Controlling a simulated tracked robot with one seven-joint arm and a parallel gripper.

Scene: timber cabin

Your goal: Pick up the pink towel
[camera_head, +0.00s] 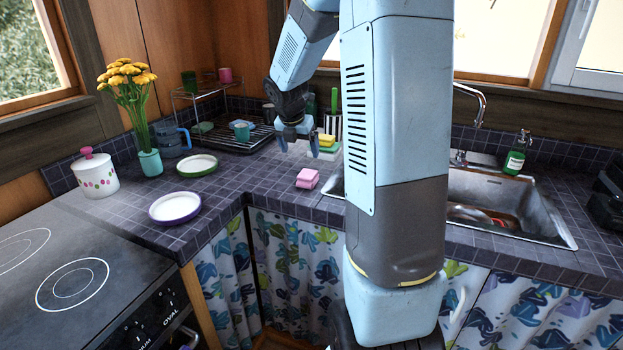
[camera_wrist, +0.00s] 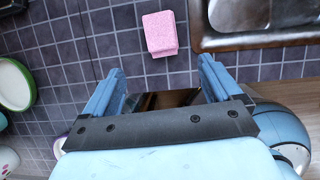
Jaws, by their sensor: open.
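The pink towel (camera_head: 308,178) is a small folded block lying on the dark tiled counter, left of the sink. In the wrist view the pink towel (camera_wrist: 160,33) lies beyond the fingertips, roughly between their lines, close to the sink's metal rim. My gripper (camera_head: 298,145) hangs above the counter, over and slightly behind the towel in the head view. In the wrist view my gripper (camera_wrist: 160,80) has its two blue fingers spread wide with nothing between them. The towel is fully visible and apart from the fingers.
A metal sink (camera_head: 500,195) is to the right. A purple-rimmed plate (camera_head: 175,207), a green-rimmed plate (camera_head: 197,165) and a flower vase (camera_head: 150,162) stand left. The counter around the towel's left side is clear.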

